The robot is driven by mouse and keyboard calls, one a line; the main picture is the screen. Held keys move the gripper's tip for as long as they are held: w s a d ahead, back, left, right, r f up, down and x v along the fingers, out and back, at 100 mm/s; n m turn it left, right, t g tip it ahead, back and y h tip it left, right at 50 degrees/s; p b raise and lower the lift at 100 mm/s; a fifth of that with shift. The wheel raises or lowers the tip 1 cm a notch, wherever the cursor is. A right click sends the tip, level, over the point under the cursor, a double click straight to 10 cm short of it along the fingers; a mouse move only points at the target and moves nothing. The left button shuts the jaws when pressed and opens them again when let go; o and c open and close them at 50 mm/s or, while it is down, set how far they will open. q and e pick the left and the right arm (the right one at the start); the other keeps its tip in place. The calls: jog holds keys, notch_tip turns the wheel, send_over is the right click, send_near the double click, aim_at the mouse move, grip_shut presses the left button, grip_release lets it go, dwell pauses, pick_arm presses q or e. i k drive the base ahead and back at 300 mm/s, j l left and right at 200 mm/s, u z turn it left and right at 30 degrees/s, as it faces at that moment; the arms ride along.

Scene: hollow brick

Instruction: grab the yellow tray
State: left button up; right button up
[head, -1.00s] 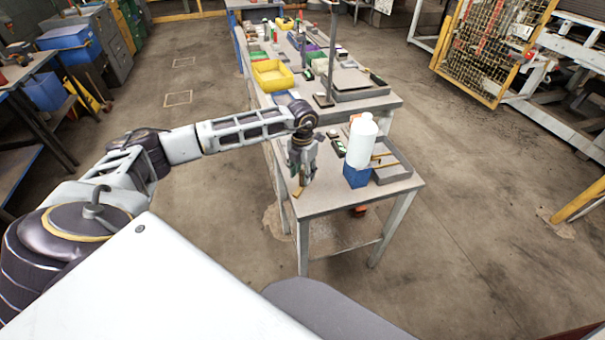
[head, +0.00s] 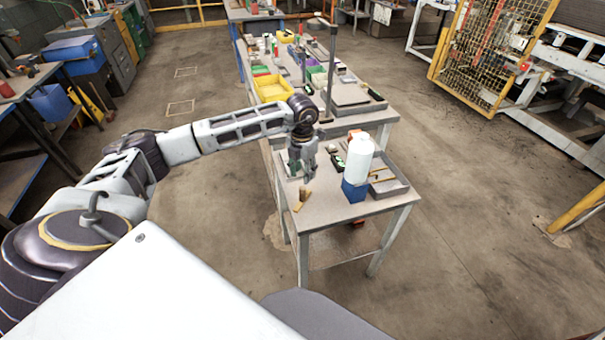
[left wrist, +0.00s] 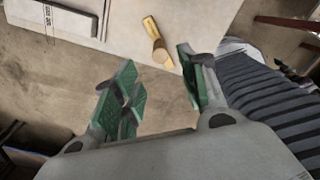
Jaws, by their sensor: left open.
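The yellow tray (head: 272,88) is an open bin on the far bench in the head view, beyond my left gripper. My left gripper (head: 301,178) points down over the left edge of the near table, with its fingers apart and nothing between them. In the left wrist view the green-padded fingers (left wrist: 158,97) are spread wide, with floor and the table edge beyond them. The yellow tray is not in the left wrist view. My right gripper is not in view.
A white bottle (head: 360,158) stands at a blue box (head: 354,190) on the near table (head: 345,211), next to a grey tray (head: 391,187). A dark upright post (head: 330,70) rises from the far bench.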

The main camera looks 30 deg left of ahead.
aim_at(272, 88)
jog(key=u, duration=1.3)
jog(key=i+j+z, duration=0.35)
jog(key=i+j, duration=0.15)
jog(key=i+j+z, duration=0.2)
jog(key=j, duration=0.15)
jog(key=i+j+z, duration=0.2)
jog(key=j, duration=0.15)
jog(key=i+j+z, duration=0.15)
jog(key=j, duration=0.2)
jog(key=i+j+z, duration=0.2)
jog(key=j, duration=0.2)
jog(key=i+j+z, duration=0.2)
jog(key=j, duration=0.25)
jog(key=j+z, duration=0.2)
jog(key=j, duration=0.2)
